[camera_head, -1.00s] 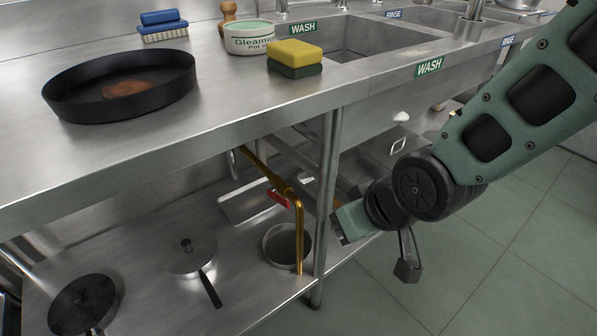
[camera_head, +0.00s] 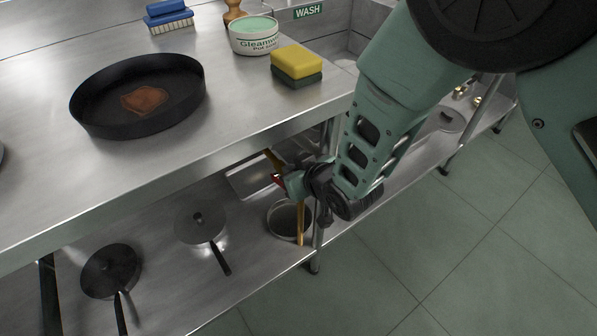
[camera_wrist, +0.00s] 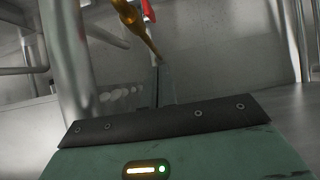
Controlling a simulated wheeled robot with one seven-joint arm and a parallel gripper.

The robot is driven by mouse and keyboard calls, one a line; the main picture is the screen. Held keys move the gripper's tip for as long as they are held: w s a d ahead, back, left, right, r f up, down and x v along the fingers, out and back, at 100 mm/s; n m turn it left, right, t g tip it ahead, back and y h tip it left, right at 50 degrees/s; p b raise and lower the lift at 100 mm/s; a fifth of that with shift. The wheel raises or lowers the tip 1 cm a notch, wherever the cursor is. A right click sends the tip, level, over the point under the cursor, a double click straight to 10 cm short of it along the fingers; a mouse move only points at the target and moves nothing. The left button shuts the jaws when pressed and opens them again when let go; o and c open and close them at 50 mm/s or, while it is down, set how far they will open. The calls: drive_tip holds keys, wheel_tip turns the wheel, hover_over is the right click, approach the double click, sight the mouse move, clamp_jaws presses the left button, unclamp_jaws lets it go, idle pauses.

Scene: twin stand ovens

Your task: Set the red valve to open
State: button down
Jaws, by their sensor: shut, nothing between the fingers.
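The red valve handle (camera_head: 277,179) shows as a small red piece on the brass pipe (camera_head: 272,158) under the counter. My gripper (camera_head: 284,180) is at the valve and hides most of it. In the wrist view the red handle (camera_wrist: 148,10) stands at the top edge beside the brass pipe (camera_wrist: 132,18), above the fingertips. My gripper (camera_wrist: 160,88) is shut and empty there, pointing up toward the pipe. I cannot tell whether it touches the handle. The handle's full angle is cut off.
The counter edge (camera_head: 215,165) is above my gripper, and a steel leg (camera_head: 318,238) stands close by it. A black pan (camera_head: 90,120) and a sponge (camera_head: 296,62) are on the counter.

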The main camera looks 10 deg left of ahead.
drive_tip(key=x, duration=0.5)
drive_tip(key=shift+w+a+f, duration=0.15)
drive_tip(key=shift+f, duration=0.1)
drive_tip(key=shift+s+d+f+b, duration=0.15)
drive_tip(key=shift+s+d+f, duration=0.1)
drive_tip(key=shift+f, duration=0.35)
drive_tip(key=shift+s+d+f+b, duration=0.1)
drive_tip(key=shift+d+f+b, duration=0.1)
drive_tip(key=shift+f, duration=0.35)
drive_tip(key=shift+s+d+f, duration=0.15)
drive_tip(key=shift+f, duration=0.4)
drive_tip(key=shift+s+d+f+b, duration=0.2)
drive_tip(key=shift+d+f+b, duration=0.1)
drive_tip(key=shift+f+b, duration=0.25)
drive_tip(key=shift+s+d+f+b, duration=0.2)
drive_tip(key=shift+d+f+b, duration=0.1)
drive_tip(key=shift+f, duration=0.4)
drive_tip(key=shift+r, duration=0.1)
